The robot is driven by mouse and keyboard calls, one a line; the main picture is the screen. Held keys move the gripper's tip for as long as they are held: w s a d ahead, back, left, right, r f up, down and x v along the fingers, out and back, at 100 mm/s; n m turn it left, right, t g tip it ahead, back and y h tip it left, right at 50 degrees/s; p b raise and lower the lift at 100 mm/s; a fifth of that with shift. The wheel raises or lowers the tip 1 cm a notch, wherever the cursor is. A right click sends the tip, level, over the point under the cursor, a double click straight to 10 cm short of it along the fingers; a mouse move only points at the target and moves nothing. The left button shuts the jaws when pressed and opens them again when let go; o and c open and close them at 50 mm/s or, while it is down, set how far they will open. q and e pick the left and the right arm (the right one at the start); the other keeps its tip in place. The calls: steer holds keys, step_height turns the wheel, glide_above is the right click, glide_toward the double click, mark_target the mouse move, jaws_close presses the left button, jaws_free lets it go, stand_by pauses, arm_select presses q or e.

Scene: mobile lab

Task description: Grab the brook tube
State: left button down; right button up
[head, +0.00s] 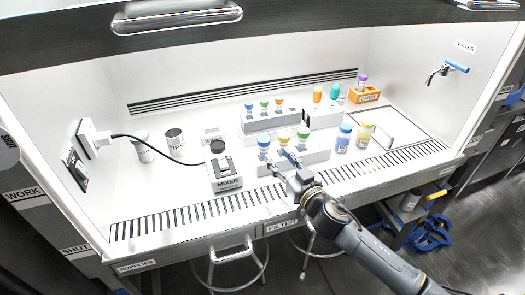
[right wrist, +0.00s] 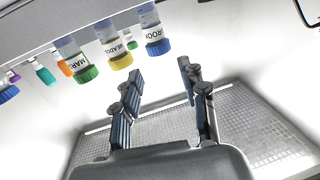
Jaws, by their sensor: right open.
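The brook tube (head: 263,148) has a blue cap and stands upright at the left end of the front white rack (head: 315,156). In the right wrist view, which looks upside down, the blue-capped tube (right wrist: 154,36) shows part of its label, "ROO". My right gripper (head: 286,156) is in front of the rack, close to this tube and slightly right of it. In the right wrist view the open fingers (right wrist: 160,74) are empty, with the blue cap just beyond their tips. My left gripper is out of view.
A yellow-capped tube (head: 284,137) and a green-capped tube (head: 303,133) share the rack. Blue-capped (head: 344,138) and yellow-capped (head: 364,136) jars stand right of it. The mixer (head: 226,172) stands to the left. Another rack (head: 272,122) is behind.

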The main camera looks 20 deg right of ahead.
mark_target(267, 143)
steer(key=w, duration=0.2)
steer(key=w+a, duration=0.1)
steer(key=w, duration=0.1)
steer(key=shift+w, duration=0.2)
steer(key=shift+w+f, duration=0.1)
steer(key=shift+w, duration=0.15)
steer(key=shift+w+r+p, duration=0.3)
steer(key=shift+w+p, duration=0.1)
steer(key=shift+w, duration=0.4)
steer(key=w, duration=0.3)
steer(key=shift+w+a+f, duration=0.15)
steer(key=shift+a+f, duration=0.05)
steer(key=shift+a, duration=0.15)
steer(key=shift+w, duration=0.15)
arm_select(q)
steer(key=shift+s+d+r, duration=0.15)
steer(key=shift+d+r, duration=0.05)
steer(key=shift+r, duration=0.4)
arm_select(e)
jaws_close()
